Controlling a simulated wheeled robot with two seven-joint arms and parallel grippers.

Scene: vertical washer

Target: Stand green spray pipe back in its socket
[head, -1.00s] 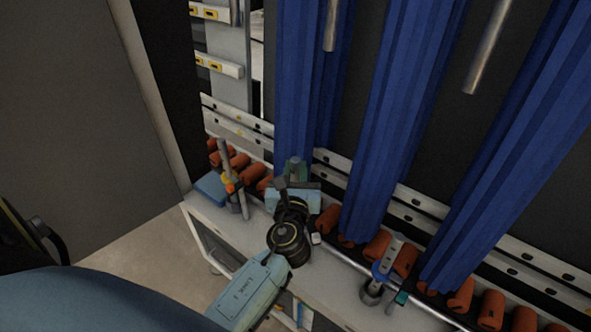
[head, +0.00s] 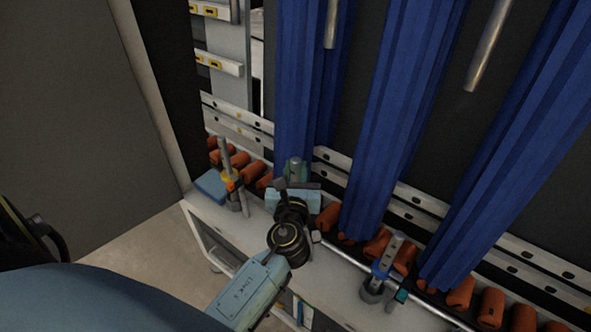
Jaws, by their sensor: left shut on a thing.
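The green spray pipe (head: 296,168) shows only as a short green-grey top just beyond my left gripper, beside the foot of the left blue curtain. My left gripper (head: 295,186) is shut on it above the white ledge. The gripper and wrist hide the lower part of the pipe. I cannot see its socket or tell whether the pipe touches it. My right gripper is out of view.
A grey pipe with yellow and orange collars (head: 230,180) stands at the left on the white ledge (head: 335,275). A blue-collared pipe (head: 386,262) stands at the right. Orange rollers (head: 327,218) and blue curtains (head: 395,120) line the back.

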